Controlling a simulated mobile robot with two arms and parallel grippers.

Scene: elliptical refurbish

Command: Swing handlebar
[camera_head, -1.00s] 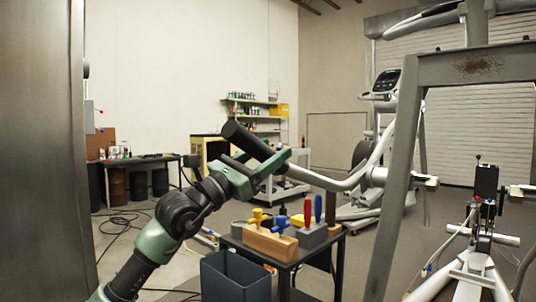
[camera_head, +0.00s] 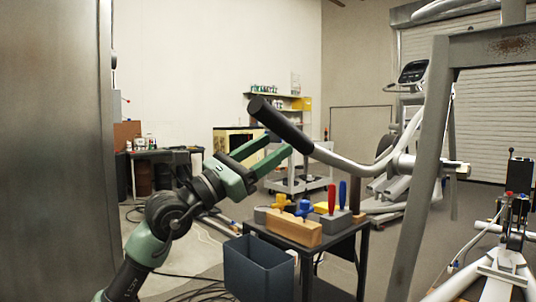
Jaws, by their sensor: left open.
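The handlebar (camera_head: 338,160) is a bent silver tube with a black grip (camera_head: 281,124) at its upper left end. It joins a grey upright frame (camera_head: 427,165) on the right. My left gripper (camera_head: 268,151) is open, with two green fingers pointing up and right. The fingers are just below and left of the black grip and appear apart from it; the depth between them is hard to judge. My right gripper is not in view.
A small black table (camera_head: 345,243) below holds a wooden block (camera_head: 293,231) and several coloured-handled tools. A dark blue bin (camera_head: 258,270) stands before it. A large grey metal panel (camera_head: 55,150) fills the left side. An exercise machine (camera_head: 412,75) stands behind.

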